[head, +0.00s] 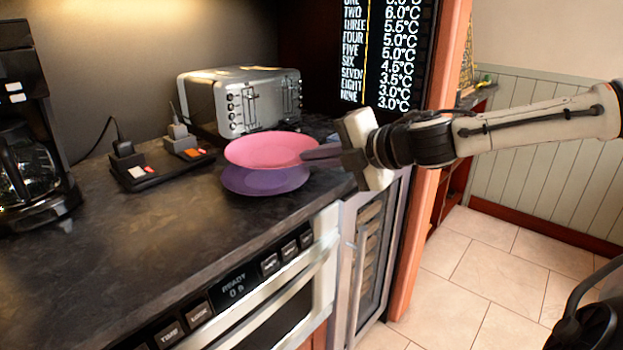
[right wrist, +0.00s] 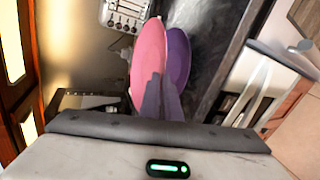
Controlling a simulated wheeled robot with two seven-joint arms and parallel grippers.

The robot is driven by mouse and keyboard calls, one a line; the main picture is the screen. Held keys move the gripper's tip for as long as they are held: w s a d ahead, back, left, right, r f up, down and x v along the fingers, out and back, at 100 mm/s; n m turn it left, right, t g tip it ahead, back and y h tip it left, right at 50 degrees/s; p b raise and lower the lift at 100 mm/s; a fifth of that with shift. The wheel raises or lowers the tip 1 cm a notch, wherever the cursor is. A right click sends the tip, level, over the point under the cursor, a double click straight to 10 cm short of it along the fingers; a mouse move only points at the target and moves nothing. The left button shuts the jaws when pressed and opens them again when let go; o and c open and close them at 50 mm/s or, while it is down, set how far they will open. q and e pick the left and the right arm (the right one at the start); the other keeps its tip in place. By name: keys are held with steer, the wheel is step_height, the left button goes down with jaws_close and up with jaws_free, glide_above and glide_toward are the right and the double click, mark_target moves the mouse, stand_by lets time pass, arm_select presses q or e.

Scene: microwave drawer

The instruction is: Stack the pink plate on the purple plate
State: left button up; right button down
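The pink plate (head: 262,148) is held over the purple plate (head: 262,182), roughly level and with a small gap in between at the front. The purple plate lies on the dark counter near its right end. My right gripper (head: 308,156) comes in from the right and is shut on the pink plate's right rim. In the right wrist view the fingers (right wrist: 160,95) reach the rim of the pink plate (right wrist: 148,55), with the purple plate (right wrist: 179,55) showing beside it. My left gripper is not in view.
A silver toaster (head: 240,100) stands just behind the plates. Black power blocks (head: 148,170) lie to their left, and a coffee maker (head: 32,150) is at the far left. The counter (head: 120,240) is clear in front, above the microwave drawer (head: 275,300).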

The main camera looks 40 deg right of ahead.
step_height(320, 180, down, 4)
steer(key=shift+r+b, duration=0.25)
steer(key=shift+b, duration=0.3)
steer(key=shift+f+b, duration=0.4)
steer(key=shift+f, duration=0.2)
steer(key=c, duration=2)
jaws_free()
